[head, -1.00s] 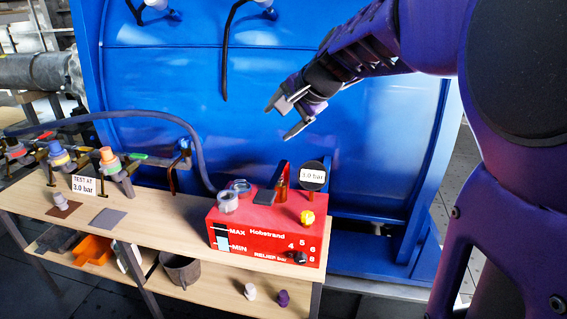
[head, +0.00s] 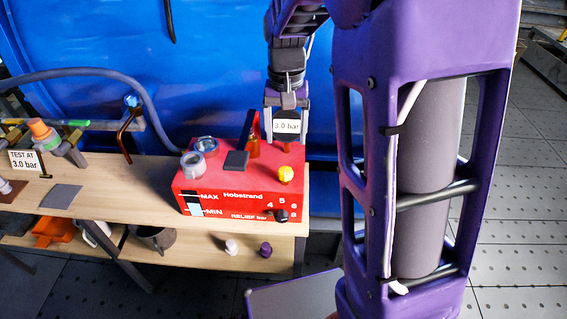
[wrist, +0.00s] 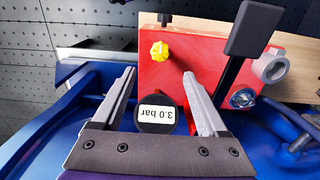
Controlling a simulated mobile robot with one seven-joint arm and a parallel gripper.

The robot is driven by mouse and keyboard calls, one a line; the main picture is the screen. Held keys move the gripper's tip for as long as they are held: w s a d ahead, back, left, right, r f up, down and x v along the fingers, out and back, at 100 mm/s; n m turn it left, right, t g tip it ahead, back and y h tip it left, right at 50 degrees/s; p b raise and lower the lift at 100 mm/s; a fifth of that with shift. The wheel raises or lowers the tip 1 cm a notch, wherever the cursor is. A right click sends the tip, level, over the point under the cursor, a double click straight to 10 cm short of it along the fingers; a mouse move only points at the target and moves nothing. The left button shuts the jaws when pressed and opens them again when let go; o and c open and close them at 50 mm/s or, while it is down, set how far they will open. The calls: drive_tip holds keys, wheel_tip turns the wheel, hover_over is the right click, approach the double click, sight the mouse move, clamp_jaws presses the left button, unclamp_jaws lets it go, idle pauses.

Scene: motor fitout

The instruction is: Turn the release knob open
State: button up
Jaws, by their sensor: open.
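A yellow lobed knob (head: 286,174) sits on top of the red Hobstrand pump box (head: 240,203), near its right side. No release label is legible on it. It also shows in the wrist view (wrist: 160,50), just beyond and between the fingertips. My gripper (head: 287,134) is open, pointing down behind the knob, and apart from it. The fingers also show in the wrist view (wrist: 159,76), with nothing gripped. The round black gauge tag reading 3.0 bar (wrist: 155,127) appears between the fingers; contact cannot be told.
A blue tank (head: 215,60) stands behind.

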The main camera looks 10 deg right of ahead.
sight(285, 171)
wheel_tip(285, 171, down, 11)
drive_tip(key=shift+r+b, duration=0.1)
drive_tip(key=shift+b, duration=0.7)
clamp_jaws()
